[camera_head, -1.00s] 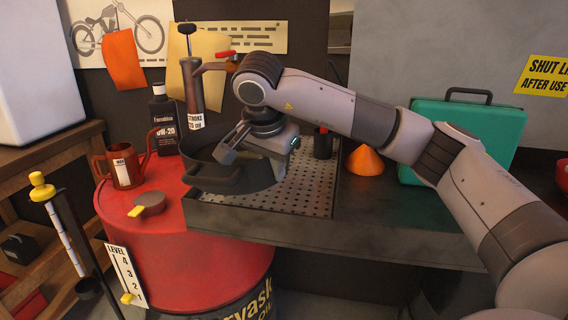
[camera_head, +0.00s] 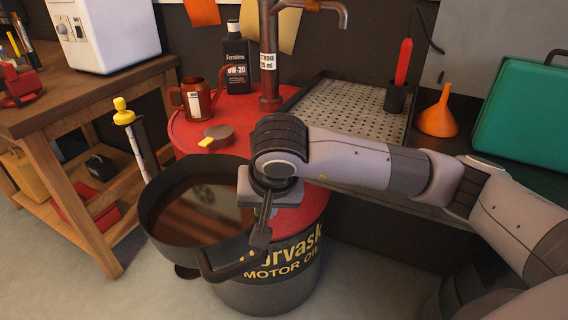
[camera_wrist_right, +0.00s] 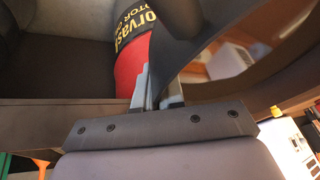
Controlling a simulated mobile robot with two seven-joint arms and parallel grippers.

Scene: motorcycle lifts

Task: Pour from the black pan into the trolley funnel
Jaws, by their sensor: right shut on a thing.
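The black pan (camera_head: 153,226) holds brown liquid (camera_head: 203,212) and hangs roughly level, in front and left of the red drum (camera_head: 190,133). My right gripper (camera_head: 262,228) is shut on the pan's near right side by the handle. In the right wrist view its fingers (camera_wrist_right: 157,92) grip the dark pan edge (camera_wrist_right: 187,38). I cannot make out a trolley funnel for certain. An orange funnel (camera_head: 438,117) stands on the bench. A stand with a yellow knob (camera_head: 123,112) rises behind the pan, its lower part hidden. My left gripper is not in view.
A wooden bench (camera_head: 60,105) stands left. The perforated tray (camera_head: 345,108) is clear in its middle. Floor is free at lower left.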

